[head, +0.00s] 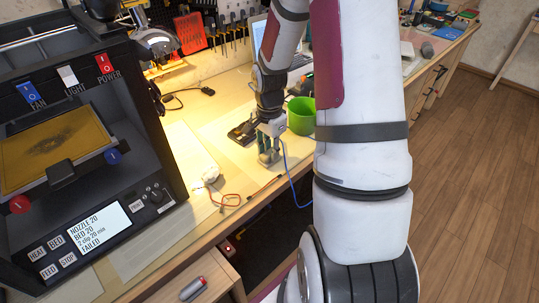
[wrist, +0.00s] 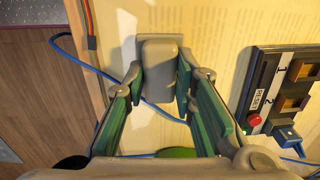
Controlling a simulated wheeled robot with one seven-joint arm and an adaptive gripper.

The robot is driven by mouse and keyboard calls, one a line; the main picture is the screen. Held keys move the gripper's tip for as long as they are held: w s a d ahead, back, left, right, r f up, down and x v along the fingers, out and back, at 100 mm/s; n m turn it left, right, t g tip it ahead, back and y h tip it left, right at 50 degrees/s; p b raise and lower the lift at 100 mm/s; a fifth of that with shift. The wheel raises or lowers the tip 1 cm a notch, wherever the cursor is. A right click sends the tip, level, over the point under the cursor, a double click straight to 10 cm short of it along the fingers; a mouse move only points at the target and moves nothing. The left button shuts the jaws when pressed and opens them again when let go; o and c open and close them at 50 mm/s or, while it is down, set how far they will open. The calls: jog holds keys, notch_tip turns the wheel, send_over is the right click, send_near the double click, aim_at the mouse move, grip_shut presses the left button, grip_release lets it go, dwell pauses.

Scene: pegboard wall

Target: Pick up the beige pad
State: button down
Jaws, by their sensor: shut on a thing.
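The beige pad (wrist: 160,65), a small rounded grey-beige block, sits between the fingertips of my gripper (wrist: 159,80) in the wrist view. The green-lined fingers are shut on it, one on each side. A shadow falls on the paper beside it; I cannot tell whether the pad is clear of the surface. In the head view my gripper (head: 268,157) is low over the workbench near its front edge, and the pad cannot be made out there.
A black switch box (wrist: 285,95) with a red button lies right of my gripper in the wrist view. A blue cable (wrist: 88,66) runs beneath the gripper. In the head view a green cup (head: 301,116) stands close behind, and a 3D printer (head: 75,140) fills the left.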

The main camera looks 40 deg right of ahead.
aim_at(269, 152)
jog(key=shift+r, duration=0.1)
jog(key=shift+r, duration=0.65)
notch_tip(269, 152, up, 2)
jog(key=shift+r+p, duration=0.2)
jog(key=shift+p, duration=0.1)
jog(key=s+a+p, duration=0.2)
jog(key=s, duration=0.5)
jog(key=s+a+r+p, duration=0.1)
jog(key=s+a+p, duration=0.1)
jog(key=s, duration=0.6)
jog(key=shift+s+a+p, duration=0.2)
jog(key=shift+p, duration=0.25)
jog(key=shift+s, duration=0.15)
